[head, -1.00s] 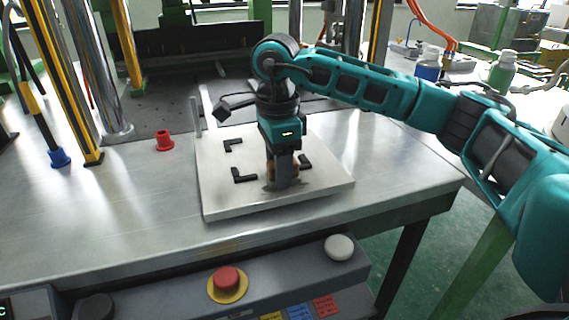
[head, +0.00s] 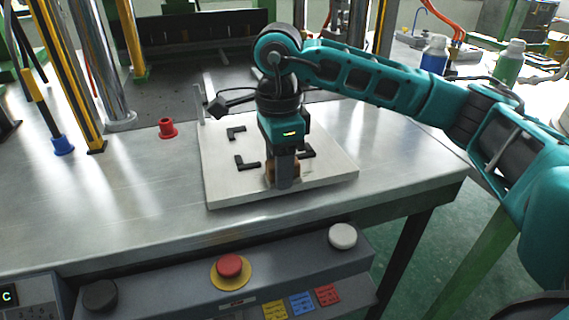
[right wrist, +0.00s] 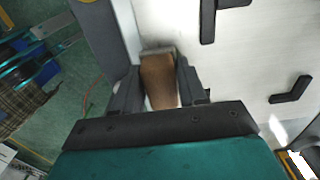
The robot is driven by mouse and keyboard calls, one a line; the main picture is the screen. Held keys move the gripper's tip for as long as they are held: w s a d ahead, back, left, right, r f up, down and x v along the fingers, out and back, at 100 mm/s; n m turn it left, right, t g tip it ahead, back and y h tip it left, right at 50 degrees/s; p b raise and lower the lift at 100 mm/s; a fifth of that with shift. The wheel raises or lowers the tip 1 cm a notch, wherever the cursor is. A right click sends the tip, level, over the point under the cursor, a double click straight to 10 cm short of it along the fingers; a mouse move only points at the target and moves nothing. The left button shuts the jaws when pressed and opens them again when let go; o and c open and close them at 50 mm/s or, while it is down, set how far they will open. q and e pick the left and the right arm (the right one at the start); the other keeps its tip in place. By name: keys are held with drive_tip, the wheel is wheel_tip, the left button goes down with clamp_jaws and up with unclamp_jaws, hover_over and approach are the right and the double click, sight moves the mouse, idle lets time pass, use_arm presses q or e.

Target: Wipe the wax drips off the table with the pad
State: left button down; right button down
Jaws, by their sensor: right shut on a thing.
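My right gripper (head: 284,184) points straight down over the front right part of a pale plate (head: 230,190) on the metal table. It is shut on a brown block with a grey end, which looks like the pad (right wrist: 159,78); a bit of its brown side shows beside the fingers in the head view (head: 269,171). The pad is low, at or near the plate's surface; I cannot tell if it touches. No wax drips can be made out; the gripper may hide some. My left gripper is not in view.
Black corner brackets (head: 247,163) stand on the plate, one close behind the gripper. A red cup-like piece (head: 167,128) stands left of the plate. A control panel with a red button (head: 229,267) lies below the front edge.

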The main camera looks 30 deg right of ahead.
sight(273, 165)
drive_tip(key=shift+w+d+f, duration=0.1)
drive_tip(key=shift+w+d, duration=0.1)
drive_tip(key=shift+w, duration=0.55)
drive_tip(key=shift+w+d, duration=0.2)
drive_tip(key=shift+w, duration=0.5)
drive_tip(key=shift+w+d, duration=0.1)
drive_tip(key=shift+w, duration=0.1)
drive_tip(key=shift+w+a+r, duration=0.15)
drive_tip(key=shift+a+r, duration=0.15)
drive_tip(key=shift+a, duration=0.35)
drive_tip(key=shift+s+a+f, duration=0.1)
drive_tip(key=shift+s+a, duration=0.15)
drive_tip(key=shift+s, duration=0.5)
drive_tip(key=shift+s+a, duration=0.2)
drive_tip(key=shift+s, duration=0.35)
drive_tip(key=shift+s+a, duration=0.2)
drive_tip(key=shift+s, duration=0.35)
drive_tip(key=shift+d, duration=0.1)
drive_tip(key=shift+r+p, duration=2.1)
drive_tip(key=shift+r, duration=0.85)
